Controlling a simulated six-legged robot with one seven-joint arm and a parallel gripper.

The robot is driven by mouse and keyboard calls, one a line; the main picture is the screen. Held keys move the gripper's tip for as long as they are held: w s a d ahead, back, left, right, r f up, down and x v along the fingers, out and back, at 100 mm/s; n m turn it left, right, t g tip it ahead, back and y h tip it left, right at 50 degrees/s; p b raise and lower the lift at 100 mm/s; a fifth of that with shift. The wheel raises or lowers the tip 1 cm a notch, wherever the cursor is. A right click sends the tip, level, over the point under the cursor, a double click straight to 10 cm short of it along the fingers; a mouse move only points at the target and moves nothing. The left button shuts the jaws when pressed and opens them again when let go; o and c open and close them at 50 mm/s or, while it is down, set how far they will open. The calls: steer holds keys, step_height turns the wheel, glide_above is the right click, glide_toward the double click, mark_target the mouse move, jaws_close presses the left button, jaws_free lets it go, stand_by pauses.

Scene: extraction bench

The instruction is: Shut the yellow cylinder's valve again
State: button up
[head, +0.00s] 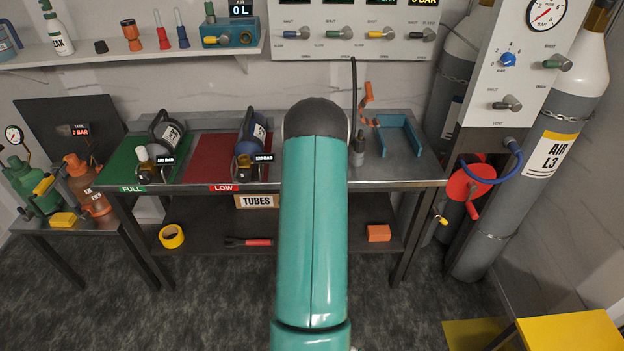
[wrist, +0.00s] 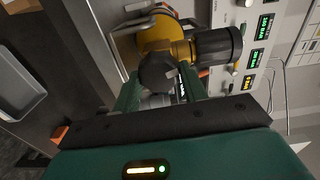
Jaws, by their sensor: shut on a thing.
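In the wrist view, the yellow cylinder (wrist: 163,34) lies at the top centre, with a brass-coloured neck and a dark ribbed end piece (wrist: 218,45) at its right. A dark rounded knob, seemingly its valve (wrist: 156,70), faces me below the yellow body. My gripper (wrist: 160,86) has its green fingers on either side of this knob and is shut on it. The exact contact and the knob's turn are partly hidden. A small lit display (wrist: 183,88) shows beside the right finger. In the head view, my arm hides the gripper and the yellow cylinder.
A blue bracket (head: 401,135) and an orange tool (head: 368,97) are at the right of the bench. A valve panel (head: 352,40) hangs behind.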

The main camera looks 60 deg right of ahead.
steer(key=shift+m, duration=1.3)
steer(key=o, duration=1)
steer(key=shift+a, duration=0.1)
steer(key=v, duration=1.3)
steer(key=shift+a, duration=0.25)
